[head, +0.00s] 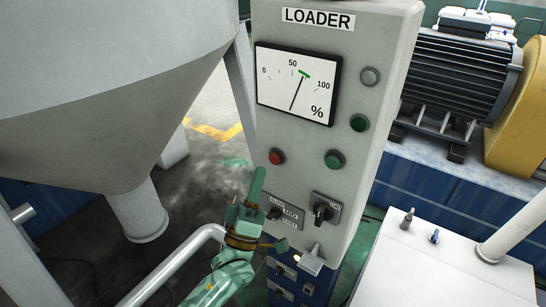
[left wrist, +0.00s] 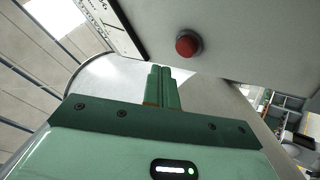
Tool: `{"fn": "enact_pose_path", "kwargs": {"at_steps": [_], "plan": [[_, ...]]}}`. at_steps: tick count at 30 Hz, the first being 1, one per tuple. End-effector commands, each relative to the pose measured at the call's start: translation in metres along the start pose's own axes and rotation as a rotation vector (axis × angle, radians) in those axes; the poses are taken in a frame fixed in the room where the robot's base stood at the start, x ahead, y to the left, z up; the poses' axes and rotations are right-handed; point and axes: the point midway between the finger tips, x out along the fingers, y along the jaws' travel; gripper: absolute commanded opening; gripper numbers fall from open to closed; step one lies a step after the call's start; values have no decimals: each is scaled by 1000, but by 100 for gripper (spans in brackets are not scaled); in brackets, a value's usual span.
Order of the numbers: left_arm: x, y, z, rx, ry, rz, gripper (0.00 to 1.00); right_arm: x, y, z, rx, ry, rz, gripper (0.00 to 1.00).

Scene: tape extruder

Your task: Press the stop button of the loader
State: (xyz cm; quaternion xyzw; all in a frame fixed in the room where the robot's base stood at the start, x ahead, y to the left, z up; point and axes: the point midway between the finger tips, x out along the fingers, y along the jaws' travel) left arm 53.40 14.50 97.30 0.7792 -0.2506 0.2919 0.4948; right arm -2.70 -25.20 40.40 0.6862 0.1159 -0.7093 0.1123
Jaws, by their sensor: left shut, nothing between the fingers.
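The loader panel (head: 352,110) is a tall grey cabinet labelled LOADER. Its red button (head: 276,157) sits at the lower left of the panel face, left of a green button (head: 334,159). My left gripper (head: 257,186) is shut and empty, its fingertips a little below and left of the red button in the head view. In the left wrist view the red button (left wrist: 188,44) is beyond and to the right of the shut fingertips (left wrist: 160,70). The fingers appear apart from the button. My right gripper is not in view.
Two dark rotary switches (head: 323,212) (head: 275,213) sit below the buttons, the left one partly hidden by my gripper. A gauge (head: 297,82) is above. A grey hopper (head: 110,90) stands left, a motor (head: 456,78) right. A white box (head: 445,265) is at lower right.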

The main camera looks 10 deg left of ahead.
Motion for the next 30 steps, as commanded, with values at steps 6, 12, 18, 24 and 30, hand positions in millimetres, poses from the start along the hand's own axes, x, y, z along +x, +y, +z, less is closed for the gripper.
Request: {"fn": "enact_pose_path", "kwargs": {"at_steps": [6,12,18,24,30], "plan": [[-13,13,-12,0,-1,0,0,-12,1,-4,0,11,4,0],[-21,16,-16,0,0,1,0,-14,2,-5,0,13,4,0],[-21,16,-16,0,-1,0,0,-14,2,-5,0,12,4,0],[-21,15,-15,0,-1,0,0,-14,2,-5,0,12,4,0],[-21,15,-15,0,-1,0,0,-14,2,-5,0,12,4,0]]}}
